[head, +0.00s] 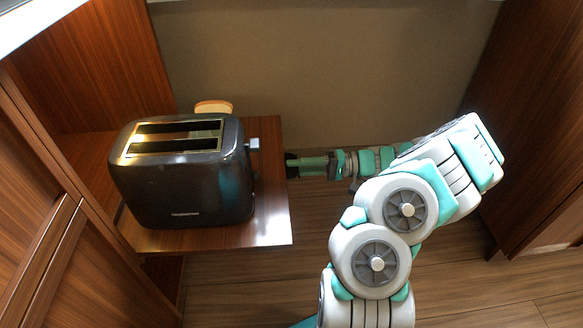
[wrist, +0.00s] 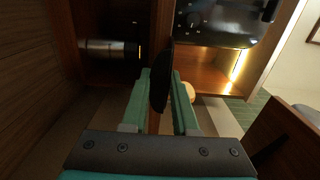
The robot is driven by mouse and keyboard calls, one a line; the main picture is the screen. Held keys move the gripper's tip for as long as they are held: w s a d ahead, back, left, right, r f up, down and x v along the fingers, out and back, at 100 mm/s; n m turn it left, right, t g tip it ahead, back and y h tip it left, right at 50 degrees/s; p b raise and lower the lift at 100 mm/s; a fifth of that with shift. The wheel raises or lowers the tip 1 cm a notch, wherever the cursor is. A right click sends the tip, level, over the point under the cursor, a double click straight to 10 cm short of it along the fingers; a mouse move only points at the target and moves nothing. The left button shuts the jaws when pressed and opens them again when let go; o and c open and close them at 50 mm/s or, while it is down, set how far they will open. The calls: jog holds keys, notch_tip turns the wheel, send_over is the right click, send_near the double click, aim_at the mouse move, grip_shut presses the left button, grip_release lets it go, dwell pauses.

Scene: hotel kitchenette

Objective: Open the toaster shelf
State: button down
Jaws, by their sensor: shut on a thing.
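The toaster shelf (head: 268,222) is a brown wooden board that stands out to the right from the cabinet at left. A black two-slot toaster (head: 185,190) stands upright on it; part of it shows at the top of the wrist view (wrist: 225,20). My gripper (head: 291,166) is at the shelf's right-hand edge. In the wrist view its green fingers (wrist: 160,98) are on either side of a dark, narrow piece at the shelf's edge. The gripper is shut on this edge; the exact contact is hard to see.
A slice of bread (head: 213,106) shows behind the toaster. A silver cylinder (wrist: 105,47) lies in a dark compartment in the wrist view. A grey-brown wall (head: 330,70) is behind, and a wooden panel (head: 525,100) is at right. Wood floor (head: 470,275) is clear at lower right.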

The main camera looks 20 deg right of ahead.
jog(key=shift+f, duration=0.45)
jog(key=c, duration=1.1)
grip_release()
jog(key=o, duration=0.3)
jog(key=shift+r, duration=0.15)
jog(key=shift+o, duration=0.2)
jog(key=shift+r, duration=0.1)
jog(key=shift+d, duration=0.15)
jog(key=v, duration=0.7)
jog(key=shift+s+d, duration=0.15)
jog(key=shift+d, duration=0.15)
